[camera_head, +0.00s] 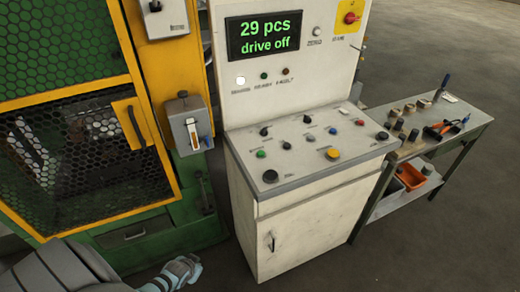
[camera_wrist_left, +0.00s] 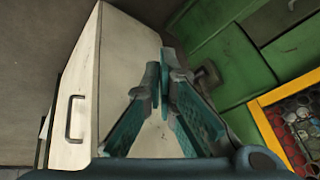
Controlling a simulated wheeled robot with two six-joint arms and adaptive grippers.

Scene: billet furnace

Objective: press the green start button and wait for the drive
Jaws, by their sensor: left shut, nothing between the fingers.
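The green start button (camera_head: 261,154) sits on the sloped panel of the control cabinet (camera_head: 315,225), near the panel's left edge. The display (camera_head: 262,33) above reads "29 pcs" and "drive off". My left gripper (camera_head: 190,268) is low at the left of the cabinet, well below the panel and apart from the button. In the left wrist view its teal fingers (camera_wrist_left: 158,82) are closed together and empty, with the cabinet's white side (camera_wrist_left: 125,65) behind them. The button is not seen in the left wrist view. My right gripper is in neither view.
Other knobs and buttons crowd the panel, including a yellow one (camera_head: 333,154) and a black one (camera_head: 270,176). A red emergency switch (camera_head: 350,17) is at top right. The green machine with a yellow-framed mesh door (camera_head: 85,150) stands left. A tool table (camera_head: 437,140) stands right.

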